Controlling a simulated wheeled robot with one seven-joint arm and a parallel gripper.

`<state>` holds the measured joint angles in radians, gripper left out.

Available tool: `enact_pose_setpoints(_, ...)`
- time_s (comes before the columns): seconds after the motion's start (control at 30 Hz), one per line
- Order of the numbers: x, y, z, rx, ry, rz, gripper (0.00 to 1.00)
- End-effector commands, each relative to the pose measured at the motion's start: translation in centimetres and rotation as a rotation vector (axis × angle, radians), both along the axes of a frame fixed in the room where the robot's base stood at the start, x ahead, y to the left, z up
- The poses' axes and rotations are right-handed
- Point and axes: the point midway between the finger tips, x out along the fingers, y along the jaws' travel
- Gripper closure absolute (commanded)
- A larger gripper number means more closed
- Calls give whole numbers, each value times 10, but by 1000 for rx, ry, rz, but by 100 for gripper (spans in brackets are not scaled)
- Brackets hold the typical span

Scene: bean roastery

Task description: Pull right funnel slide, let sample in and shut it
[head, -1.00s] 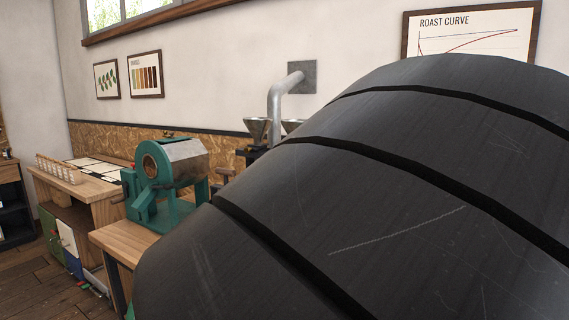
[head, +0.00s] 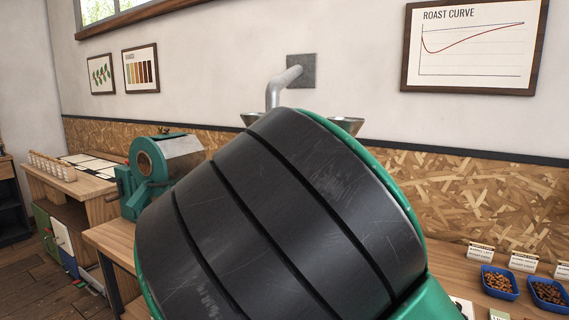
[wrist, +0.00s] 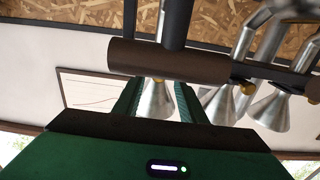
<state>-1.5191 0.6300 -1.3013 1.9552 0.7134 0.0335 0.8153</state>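In the wrist view my gripper (wrist: 157,92) shows two green fingers spread apart, with a gap and nothing held between them. A thick brown cylindrical handle (wrist: 180,62) on a dark bar crosses just past the fingertips; I cannot tell whether it touches them. Metal funnels show beyond: one between the fingers (wrist: 155,101), others to the right (wrist: 224,106) (wrist: 277,108). Small brass knobs (wrist: 248,89) sit near them. In the head view two funnel rims (head: 250,119) (head: 345,122) show above my arm, which hides their lower parts, the slides and my gripper.
A green roaster drum (head: 160,165) stands left on a wooden bench (head: 108,238). Blue trays of beans (head: 498,282) (head: 547,293) and small label cards lie on the right bench. A metal pipe (head: 283,83) enters the wall. A roast-curve poster (head: 475,45) hangs at right.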

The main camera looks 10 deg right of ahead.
Motion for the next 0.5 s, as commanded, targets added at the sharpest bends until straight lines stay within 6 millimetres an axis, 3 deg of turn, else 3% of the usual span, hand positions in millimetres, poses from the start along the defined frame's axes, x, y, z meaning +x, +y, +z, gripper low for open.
enact_pose_setpoints(0.2,12,-10,0,-1,-1,-2,62)
enact_pose_setpoints(0.5,13,-11,0,0,0,-1,62)
